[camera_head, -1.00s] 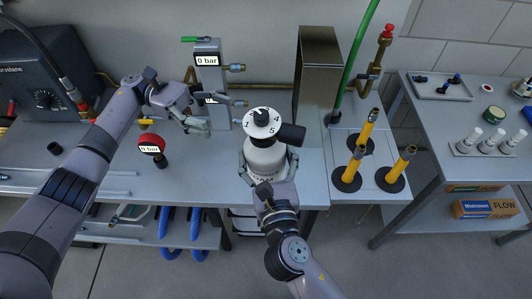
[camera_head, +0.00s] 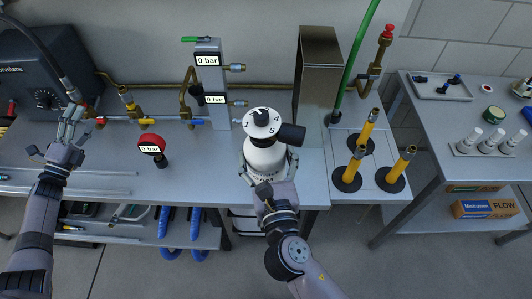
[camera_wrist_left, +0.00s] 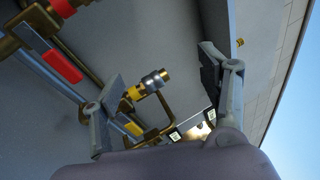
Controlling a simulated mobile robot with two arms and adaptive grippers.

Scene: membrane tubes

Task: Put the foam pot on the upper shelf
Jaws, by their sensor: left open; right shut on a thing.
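The foam pot, a white bottle (camera_head: 266,158) with a numbered white disc and a dark cylinder on top, stands upright at the bench's front edge. My right gripper (camera_head: 268,170) is shut around its body from the front. Whether its base touches the bench is hidden. My left gripper (camera_head: 58,132) is open and empty over the left of the bench, well apart from the pot. In the left wrist view its spread fingers (camera_wrist_left: 160,78) have brass pipework between and behind them. I cannot tell which surface is the upper shelf; a lower shelf (camera_head: 140,232) shows under the bench.
A grey column (camera_head: 212,85) with two "0 bar" displays and a tall metal box (camera_head: 316,75) stand behind the pot. A red gauge (camera_head: 151,144) stands to its left. Yellow-handled tools (camera_head: 356,165) stand upright on the right. Blue-handled tools (camera_head: 168,222) hang below.

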